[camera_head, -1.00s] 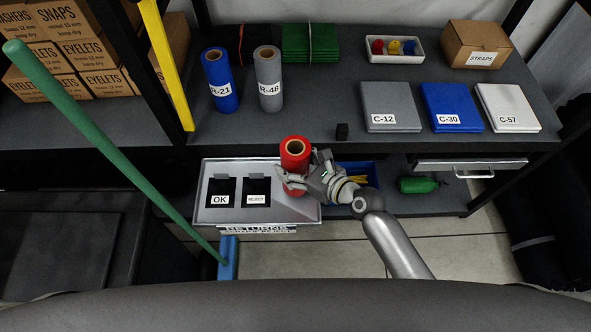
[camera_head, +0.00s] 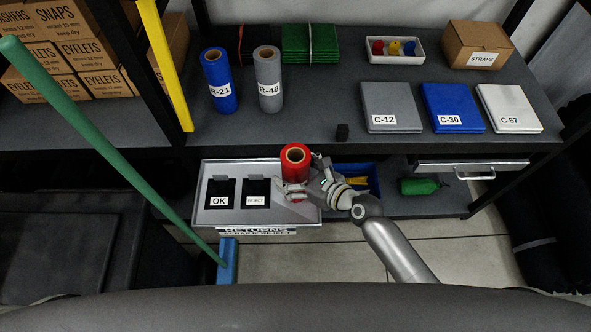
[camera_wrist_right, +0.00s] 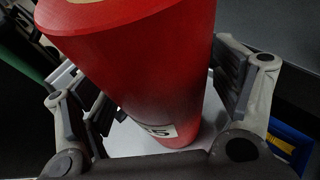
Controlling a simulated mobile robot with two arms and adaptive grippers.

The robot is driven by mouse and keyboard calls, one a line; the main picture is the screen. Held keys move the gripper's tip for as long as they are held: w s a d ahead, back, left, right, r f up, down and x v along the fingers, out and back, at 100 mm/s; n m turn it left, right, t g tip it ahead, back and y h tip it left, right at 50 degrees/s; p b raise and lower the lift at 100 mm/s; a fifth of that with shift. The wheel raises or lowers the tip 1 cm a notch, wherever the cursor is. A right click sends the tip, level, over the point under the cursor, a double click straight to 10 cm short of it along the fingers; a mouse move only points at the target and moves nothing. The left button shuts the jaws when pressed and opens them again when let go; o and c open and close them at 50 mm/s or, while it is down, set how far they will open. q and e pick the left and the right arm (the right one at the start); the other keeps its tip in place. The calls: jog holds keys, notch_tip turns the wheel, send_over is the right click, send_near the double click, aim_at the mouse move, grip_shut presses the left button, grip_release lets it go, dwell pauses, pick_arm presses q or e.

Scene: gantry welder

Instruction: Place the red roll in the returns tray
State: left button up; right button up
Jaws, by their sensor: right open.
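The red roll (camera_head: 295,166) stands upright at the right part of the returns tray (camera_head: 215,220), beside the compartments marked OK and REJECT. My right gripper (camera_head: 305,186) is open at the roll's near right side in the head view. In the right wrist view the red roll (camera_wrist_right: 150,70) stands between the two spread fingers, with its label partly visible near its foot. A pale surface shows under its foot. My left gripper is not in view.
A blue roll (camera_head: 219,80) and a grey roll (camera_head: 268,80) stand on the bench (camera_head: 310,118) above. A blue bin (camera_head: 372,171) lies right of the tray, and a green bottle (camera_head: 419,187) lies farther right. A green pole (camera_head: 110,140) slants across the left.

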jog(key=v, duration=1.2)
jog(key=shift+p, duration=0.3)
jog(key=s+d+f+n+g+h, duration=0.1)
jog(key=s+d+f+n+h, duration=0.2)
jog(key=f, duration=0.6)
jog(key=s+d+f+n+g+h, duration=0.1)
jog(key=s+d+f+n, duration=0.1)
jog(key=d+f+n, duration=0.6)
jog(key=s+d+f+n+g+h, duration=0.1)
jog(key=s+f+n+h, duration=0.15)
jog(key=f, duration=0.85)
jog(key=s+d+f+n+g+h, duration=0.1)
jog(key=s+f+n, duration=0.3)
jog(key=s, duration=0.4)
jog(key=s+d+f+n+g+h, duration=0.1)
jog(key=s+f+n+g, duration=0.1)
jog(key=s+f+n, duration=0.3)
jog(key=s+d+f+n+g+h, duration=0.1)
jog(key=s+f+n, duration=0.4)
jog(key=s, duration=0.6)
jog(key=shift+f+n+g, duration=0.25)
jog(key=shift+n+g, duration=0.45)
jog(key=shift+n, duration=0.35)
